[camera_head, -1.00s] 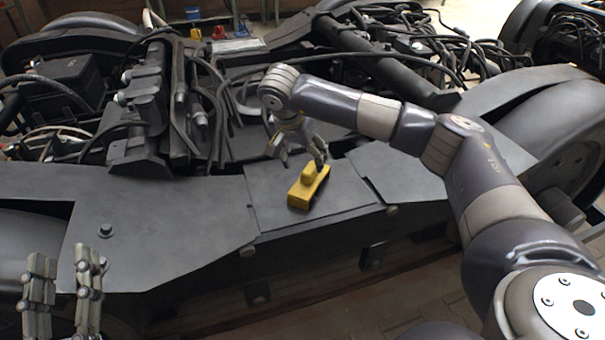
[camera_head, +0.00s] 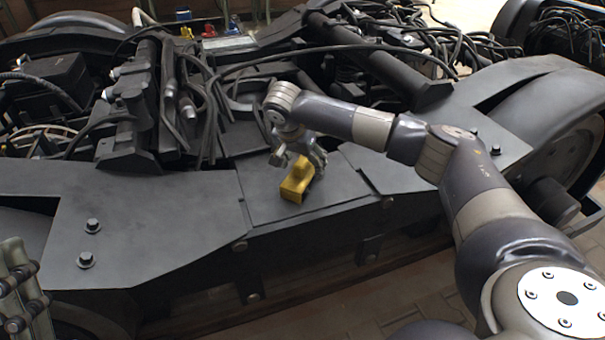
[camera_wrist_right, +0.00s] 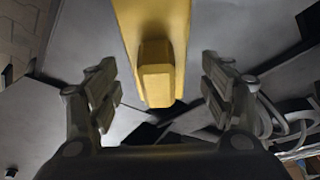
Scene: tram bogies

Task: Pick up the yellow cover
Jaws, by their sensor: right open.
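The yellow cover (camera_head: 297,182) lies on the flat dark plate of the bogie frame, a block with a raised part on top. My right gripper (camera_head: 302,160) is just behind and above it, pointing down, and partly hides its far end. In the right wrist view the cover (camera_wrist_right: 155,45) fills the top middle, and the open, empty fingers of my right gripper (camera_wrist_right: 160,95) stand on either side of its raised part, apart from it. My left gripper (camera_head: 22,295) shows only in part at the lower left edge, away from the cover; its fingers look spread, with nothing seen between them.
The bogie's dark plate (camera_head: 150,235) is largely bare left of the cover, with bolts standing up. Cables and black machinery (camera_head: 165,100) crowd behind it. A wheel (camera_head: 570,150) is at the right. Small coloured items (camera_head: 208,30) stand at the back.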

